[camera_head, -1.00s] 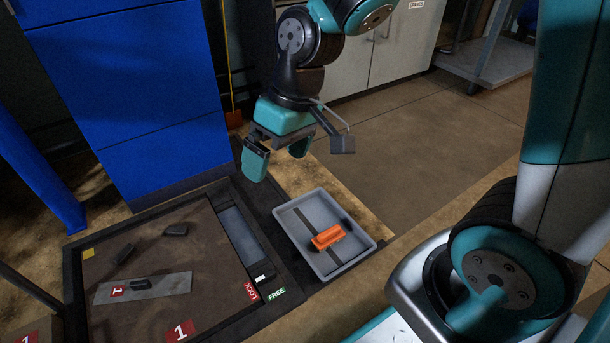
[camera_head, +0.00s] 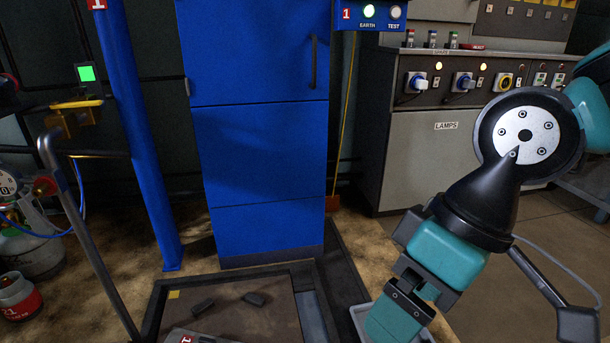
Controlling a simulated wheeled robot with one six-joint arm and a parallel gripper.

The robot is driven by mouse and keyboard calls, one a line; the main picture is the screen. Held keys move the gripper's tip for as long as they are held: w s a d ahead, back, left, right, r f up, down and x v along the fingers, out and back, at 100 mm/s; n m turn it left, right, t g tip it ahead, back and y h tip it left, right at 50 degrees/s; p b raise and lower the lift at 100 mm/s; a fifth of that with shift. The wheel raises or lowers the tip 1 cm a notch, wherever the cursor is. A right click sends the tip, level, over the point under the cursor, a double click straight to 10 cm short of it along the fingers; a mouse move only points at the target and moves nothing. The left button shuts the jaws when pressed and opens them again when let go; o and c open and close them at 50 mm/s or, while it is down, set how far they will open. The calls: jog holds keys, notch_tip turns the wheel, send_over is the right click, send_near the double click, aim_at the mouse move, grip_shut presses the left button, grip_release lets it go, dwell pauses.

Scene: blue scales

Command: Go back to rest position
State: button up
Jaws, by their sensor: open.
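My gripper (camera_head: 408,322) hangs at the lower right of the head view, with teal fingers pointing down and left. It is open and I see nothing held in it. The near finger shows clearly, while the other is mostly hidden or cut off by the bottom edge. The arm's wrist (camera_head: 528,135) comes in from the right edge. A grey tray (camera_head: 359,318) shows only a sliver beside the gripper at the bottom edge. The orange block is out of view.
A blue cabinet (camera_head: 262,150) stands at centre behind a dark-framed floor platform (camera_head: 262,322) with small dark pieces. A blue post (camera_head: 140,140), a cart handle (camera_head: 85,220) and gas bottles (camera_head: 18,297) are left. A grey switch console (camera_head: 425,140) stands behind the arm.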

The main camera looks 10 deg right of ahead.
notch_tip(320, 180, up, 48)
jog(key=p, duration=4.5)
jog(key=shift+f+p, duration=0.15)
jog(key=shift+p, duration=0.25)
